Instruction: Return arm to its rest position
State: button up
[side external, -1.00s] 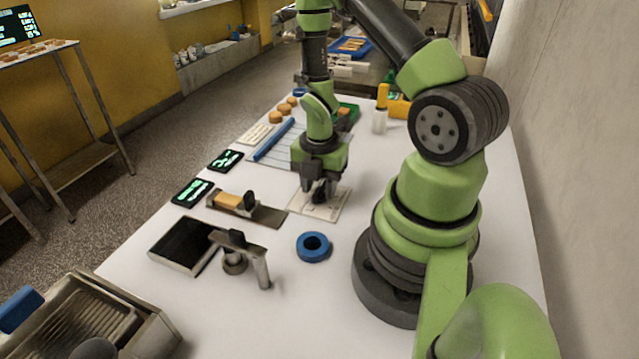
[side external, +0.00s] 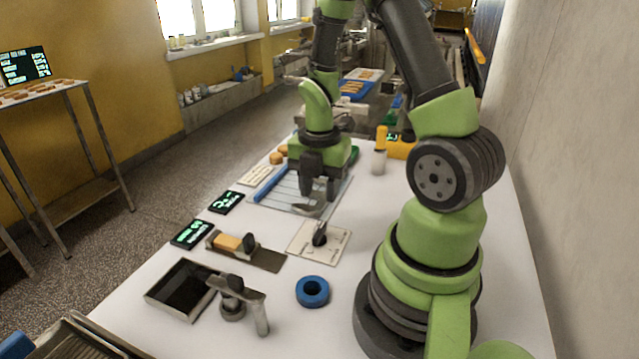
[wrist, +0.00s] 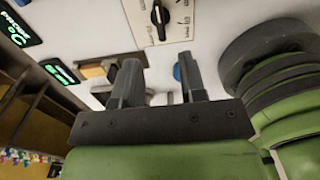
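My gripper (side external: 319,190) hangs over the striped sheet (side external: 283,187), above the table and pointing down. Its two dark fingers are apart with nothing between them. In the wrist view my gripper (wrist: 158,80) also shows two spread, empty fingers. The pale dial panel (side external: 334,248) with a black knob (side external: 320,236) lies in front of my gripper, and the gripper is clear of it. The knob also shows in the wrist view (wrist: 160,14). My arm is bent above the table.
A blue ring (side external: 312,291), a dark tray (side external: 180,290), a metal stand (side external: 256,312) and two small displays (side external: 192,234) lie on the front and left of the table. A yellow-topped bottle (side external: 380,150) stands behind. A wall (side external: 570,150) runs along the right.

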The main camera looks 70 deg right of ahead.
jog(key=shift+r, duration=0.3)
